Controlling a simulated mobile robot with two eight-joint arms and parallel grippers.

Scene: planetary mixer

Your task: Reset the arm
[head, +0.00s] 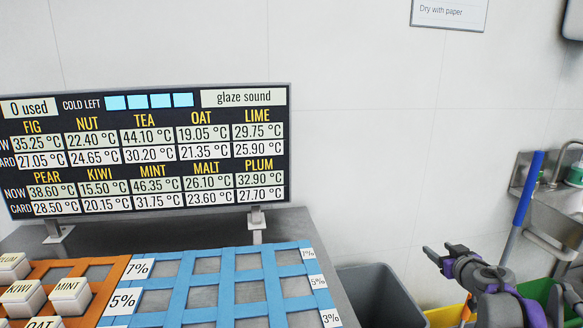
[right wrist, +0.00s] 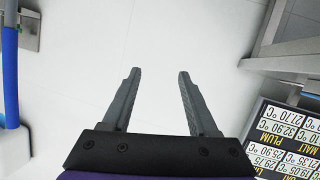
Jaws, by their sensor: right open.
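My right gripper (head: 443,252) is at the lower right of the head view, raised beside the counter and clear of everything on it. In the right wrist view its two grey fingers (right wrist: 158,76) stand apart with nothing between them, and pale wall or floor lies behind. My left gripper is in neither view.
A display board (head: 148,150) with temperatures stands at the back of the counter. A blue grid (head: 222,290) and an orange grid (head: 105,290) with labelled white blocks (head: 70,293) lie before it. A grey bin (head: 378,295) and a metal sink (head: 555,205) are at the right.

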